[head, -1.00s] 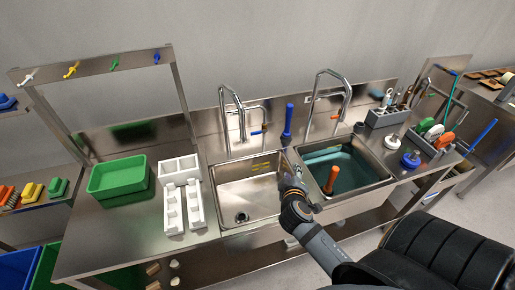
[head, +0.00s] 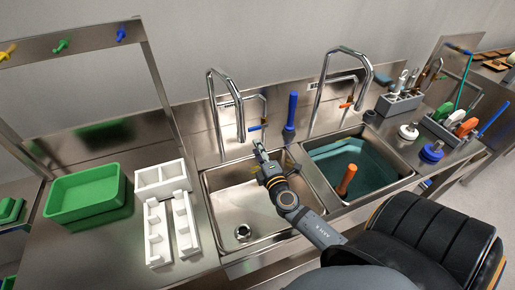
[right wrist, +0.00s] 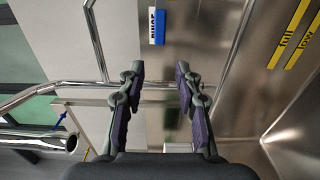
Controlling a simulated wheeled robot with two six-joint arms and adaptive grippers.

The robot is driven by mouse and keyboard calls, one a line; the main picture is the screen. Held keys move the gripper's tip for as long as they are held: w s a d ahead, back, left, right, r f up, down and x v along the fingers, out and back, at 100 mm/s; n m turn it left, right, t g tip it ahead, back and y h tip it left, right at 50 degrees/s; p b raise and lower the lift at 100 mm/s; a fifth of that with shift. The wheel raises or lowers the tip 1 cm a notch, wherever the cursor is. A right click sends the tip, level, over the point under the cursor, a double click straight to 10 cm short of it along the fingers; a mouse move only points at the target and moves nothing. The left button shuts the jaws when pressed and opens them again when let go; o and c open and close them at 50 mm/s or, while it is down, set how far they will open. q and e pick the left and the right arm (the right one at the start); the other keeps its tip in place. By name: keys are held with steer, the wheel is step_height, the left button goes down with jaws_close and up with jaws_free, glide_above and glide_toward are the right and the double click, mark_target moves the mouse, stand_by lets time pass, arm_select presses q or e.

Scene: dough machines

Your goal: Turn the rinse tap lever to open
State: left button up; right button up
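The rinse tap (head: 239,108) is the tall chrome spout at the back of the empty left sink (head: 215,205). A blue and white label reading RINSE (right wrist: 157,27) shows beyond the fingertips. The lever is not clear there. My left gripper is out of view.
A blue upright handle (head: 290,112) stands right of the lever. The right sink (head: 400,165) holds teal water and an orange-handled tool (head: 346,180). A green bin (head: 85,192) and white racks (head: 160,180) stand left.

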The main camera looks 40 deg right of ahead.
mark_target(258, 127)
steer(key=p+x, duration=0.1)
steer(key=x, duration=0.7)
steer(key=shift+w+d, duration=0.15)
steer(key=shift+w, duration=0.1)
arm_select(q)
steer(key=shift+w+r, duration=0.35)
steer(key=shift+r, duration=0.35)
arm_select(e)
steer(key=shift+w, duration=0.1)
steer(key=shift+w, duration=0.1)
